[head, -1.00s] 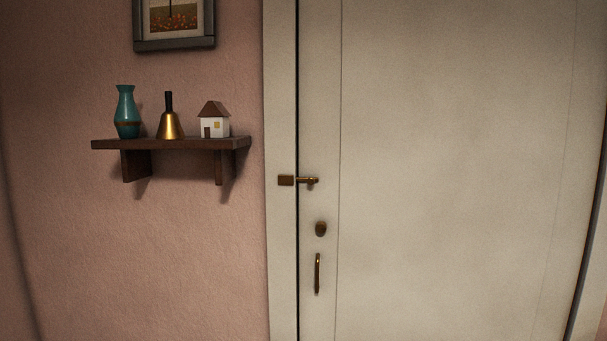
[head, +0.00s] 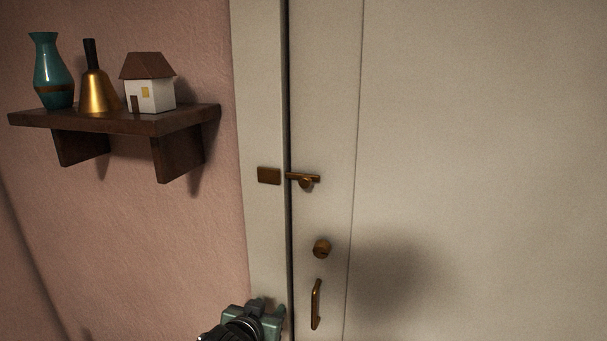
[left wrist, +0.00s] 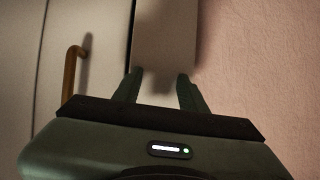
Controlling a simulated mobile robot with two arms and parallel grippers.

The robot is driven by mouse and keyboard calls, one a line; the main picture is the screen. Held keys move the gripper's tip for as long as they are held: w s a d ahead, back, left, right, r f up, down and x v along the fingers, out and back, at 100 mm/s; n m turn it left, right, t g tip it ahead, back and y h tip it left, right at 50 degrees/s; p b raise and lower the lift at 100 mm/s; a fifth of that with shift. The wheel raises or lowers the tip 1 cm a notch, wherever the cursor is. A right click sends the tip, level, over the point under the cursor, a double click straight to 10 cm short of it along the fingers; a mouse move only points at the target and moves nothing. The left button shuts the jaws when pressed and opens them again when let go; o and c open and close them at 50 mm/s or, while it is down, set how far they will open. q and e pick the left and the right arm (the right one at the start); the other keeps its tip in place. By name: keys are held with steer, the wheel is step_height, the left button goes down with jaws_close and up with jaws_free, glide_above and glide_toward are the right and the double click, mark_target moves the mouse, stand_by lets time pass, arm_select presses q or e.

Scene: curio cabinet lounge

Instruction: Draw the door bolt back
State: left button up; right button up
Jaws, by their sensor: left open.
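The door bolt (head: 303,177) is a short horizontal brass bar with a small knob, on the white door near its left edge. Its left end reaches the dark gap beside the frame. A brass keeper plate (head: 269,175) sits level with it on the door frame. My left gripper (head: 268,305) is low in the head view, in front of the frame, below and left of the bolt, touching nothing that I can see. In the left wrist view its fingers (left wrist: 158,86) are apart and empty. The bolt is out of the left wrist view. My right gripper is not in view.
Below the bolt are a round brass lock (head: 321,248) and a pull handle (head: 316,305), which also shows in the left wrist view (left wrist: 71,75). A wall shelf (head: 130,122) at left holds a vase, bell and toy house. The door's right side is clear.

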arm_select(q)
steer(key=s+d+r+t+h, duration=0.1)
steer(key=s+d+r, duration=0.1)
steer(key=r, duration=0.7)
steer(key=s+d+r+t, duration=0.1)
steer(key=r+t, duration=0.1)
steer(key=r, duration=0.7)
steer(key=m+t+h+p, duration=0.2)
glide_toward(304, 183)
steer(key=w, duration=0.2)
steer(key=x, duration=0.2)
steer(key=p+x, duration=0.1)
steer(key=x, duration=0.4)
steer(key=shift+d+p, duration=0.3)
steer(key=shift+p, duration=0.05)
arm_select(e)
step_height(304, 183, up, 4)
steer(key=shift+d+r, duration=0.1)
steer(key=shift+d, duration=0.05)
arm_select(q)
jaws_close()
